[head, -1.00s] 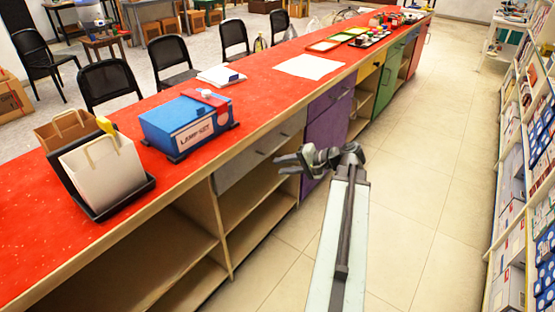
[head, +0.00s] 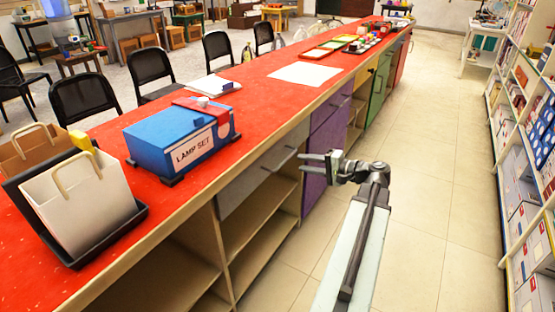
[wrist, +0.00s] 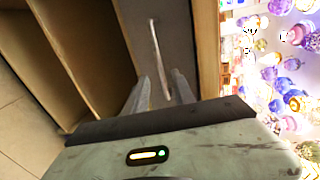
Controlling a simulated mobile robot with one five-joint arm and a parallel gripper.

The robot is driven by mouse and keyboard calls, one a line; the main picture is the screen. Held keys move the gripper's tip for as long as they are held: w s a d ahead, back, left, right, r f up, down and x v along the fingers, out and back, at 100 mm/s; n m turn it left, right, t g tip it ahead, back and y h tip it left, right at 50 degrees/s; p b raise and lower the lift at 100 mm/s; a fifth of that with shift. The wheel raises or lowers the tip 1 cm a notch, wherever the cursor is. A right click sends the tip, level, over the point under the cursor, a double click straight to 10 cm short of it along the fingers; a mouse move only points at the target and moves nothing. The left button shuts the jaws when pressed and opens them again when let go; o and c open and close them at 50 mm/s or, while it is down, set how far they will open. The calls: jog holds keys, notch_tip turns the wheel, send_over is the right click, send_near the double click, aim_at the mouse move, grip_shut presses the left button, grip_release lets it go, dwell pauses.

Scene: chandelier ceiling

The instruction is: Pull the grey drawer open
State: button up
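The grey drawer (head: 243,187) is in the counter's front, under the red top, and looks shut. Its bar handle (head: 271,164) stands out from the front. My gripper (head: 304,163) is at the handle's right end in the head view, fingers pointing left at the drawer. In the wrist view the grey drawer front (wrist: 178,38) lies ahead, with its handle (wrist: 157,50) running down between the two fingertips (wrist: 160,78). The fingers are apart, and I see no grip on the handle. Whether either finger touches it I cannot tell.
Open shelves (head: 262,225) lie below the drawer, and a purple cabinet (head: 325,150) is right of it. A blue lamp-set box (head: 165,140) and a white bag (head: 85,200) stand on the counter. The aisle floor (head: 440,180) is clear; stocked shelves (head: 530,150) line the right.

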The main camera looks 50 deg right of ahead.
aim_at(285, 160)
jog(key=b+x, duration=0.1)
jog(key=x, duration=0.7)
jog(key=shift+w+a, duration=0.2)
jog(key=shift+a, duration=0.05)
grip_shut()
dwell(0.9)
